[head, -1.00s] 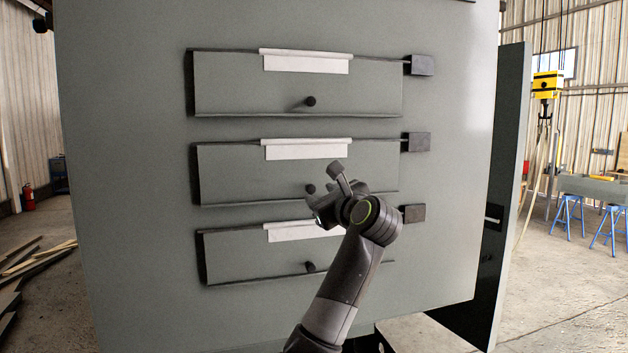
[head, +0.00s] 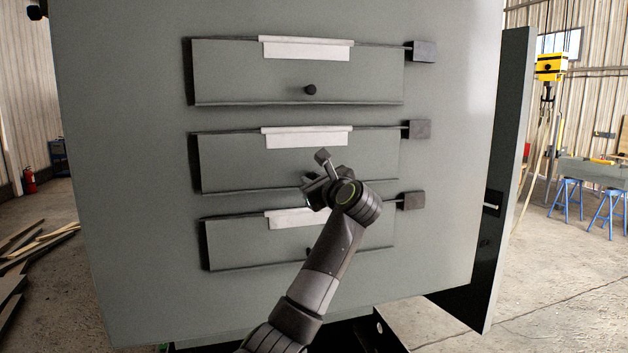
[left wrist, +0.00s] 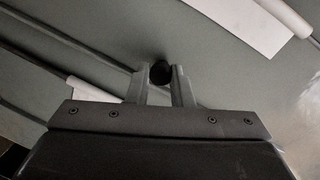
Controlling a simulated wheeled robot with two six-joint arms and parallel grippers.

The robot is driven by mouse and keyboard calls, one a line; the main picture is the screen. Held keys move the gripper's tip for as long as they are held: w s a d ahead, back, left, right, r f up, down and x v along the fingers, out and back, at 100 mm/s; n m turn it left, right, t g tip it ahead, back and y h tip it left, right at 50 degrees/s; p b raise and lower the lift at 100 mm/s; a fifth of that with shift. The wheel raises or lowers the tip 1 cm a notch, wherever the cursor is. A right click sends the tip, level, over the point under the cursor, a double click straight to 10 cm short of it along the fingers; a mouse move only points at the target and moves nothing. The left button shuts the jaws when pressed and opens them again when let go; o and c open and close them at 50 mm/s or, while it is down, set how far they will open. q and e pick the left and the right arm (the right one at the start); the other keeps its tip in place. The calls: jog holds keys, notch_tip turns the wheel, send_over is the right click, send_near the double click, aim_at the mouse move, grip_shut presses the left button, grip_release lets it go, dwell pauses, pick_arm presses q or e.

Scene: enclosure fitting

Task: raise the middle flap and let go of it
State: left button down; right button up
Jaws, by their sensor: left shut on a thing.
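The middle flap (head: 240,162) is a wide grey panel on the upright grey enclosure, with a white label (head: 308,138) at its upper edge. It looks down, lying close to the enclosure face. My left gripper (head: 312,188) is at the lower middle of this flap and hides its knob in the head view. In the left wrist view the dark round knob (left wrist: 160,74) sits between the two fingertips, which are shut on it. My right gripper is not in view.
The upper flap (head: 240,75) and lower flap (head: 240,245) are similar panels and look down. Dark blocks, such as the one beside the middle flap (head: 418,129), stand at the right ends. A dark door-like panel (head: 510,150) stands at the right.

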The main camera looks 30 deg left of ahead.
pick_arm(q)
jog(key=shift+s+d+r, duration=0.1)
jog(key=shift+d, duration=0.05)
dwell(0.8)
jog(key=shift+s+d+r+b, duration=0.5)
jog(key=shift+d+b, duration=0.05)
jog(key=shift+b, duration=0.05)
jog(key=s+d+r+h+p, duration=0.1)
jog(key=s+d+r+p, duration=0.1)
jog(key=r, duration=0.3)
jog(key=s+d+r+g+h+p, duration=0.1)
jog(key=s+d+r+p, duration=0.1)
jog(key=r, duration=0.3)
dwell(0.6)
